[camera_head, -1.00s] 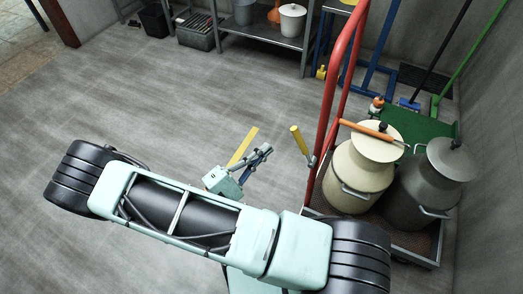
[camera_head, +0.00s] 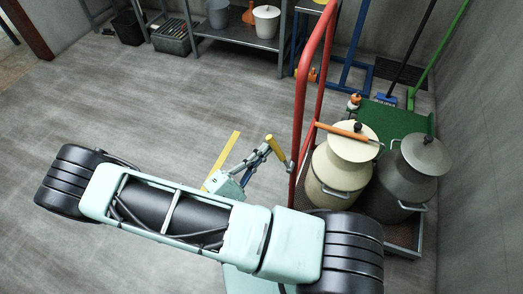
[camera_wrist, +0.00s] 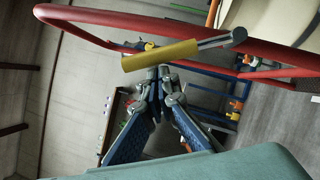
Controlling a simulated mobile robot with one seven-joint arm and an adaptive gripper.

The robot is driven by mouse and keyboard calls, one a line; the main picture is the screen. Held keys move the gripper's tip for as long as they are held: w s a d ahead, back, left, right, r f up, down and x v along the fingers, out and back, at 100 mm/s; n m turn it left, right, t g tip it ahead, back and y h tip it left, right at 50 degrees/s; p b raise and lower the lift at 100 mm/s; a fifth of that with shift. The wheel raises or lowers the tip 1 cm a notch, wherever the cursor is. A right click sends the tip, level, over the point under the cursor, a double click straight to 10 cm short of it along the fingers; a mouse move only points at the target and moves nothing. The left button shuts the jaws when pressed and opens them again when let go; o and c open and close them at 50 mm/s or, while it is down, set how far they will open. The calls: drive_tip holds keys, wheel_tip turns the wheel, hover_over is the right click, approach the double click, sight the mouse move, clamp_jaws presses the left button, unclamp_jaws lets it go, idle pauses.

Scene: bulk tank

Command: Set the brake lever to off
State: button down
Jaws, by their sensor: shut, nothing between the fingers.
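The brake lever (camera_head: 276,151) has a yellow grip on a grey metal rod, low beside the red push handle (camera_head: 307,95) of a cart. In the wrist view the yellow grip (camera_wrist: 160,55) lies across the picture just beyond my fingertips, with its grey rod running right to the red tube (camera_wrist: 150,24). My gripper (camera_head: 266,146) is at the left side of the lever in the head view. In the wrist view my gripper (camera_wrist: 160,72) is shut and empty, its tips at or very near the grip's side; I cannot tell whether they touch. No off mark is readable.
The cart carries a cream can (camera_head: 335,178) and a grey can (camera_head: 405,176). An orange-handled rod (camera_head: 341,131) lies across the cream can. A metal shelf (camera_head: 235,38) and blue frame (camera_head: 345,60) stand behind. A yellow strip (camera_head: 222,158) marks the floor. Floor at left is clear.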

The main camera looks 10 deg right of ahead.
sight(279, 151)
drive_tip(key=shift+r, duration=0.1)
drive_tip(key=shift+s+d+r+m+p, duration=0.15)
drive_tip(key=shift+m+p, duration=0.25)
drive_tip(key=shift+r, duration=0.1)
drive_tip(key=d+m+p, duration=0.1)
drive_tip(key=s+r+m+g+p, duration=0.1)
drive_tip(key=d+r+m+y+p, duration=0.1)
drive_tip(key=m+p, duration=0.1)
drive_tip(key=shift+s+d+r+g, duration=0.15)
drive_tip(key=shift+s+d+g, duration=0.15)
drive_tip(key=shift+s+g, duration=0.1)
drive_tip(key=shift+s+d, duration=0.35)
drive_tip(key=shift+d, duration=0.1)
idle(0.3)
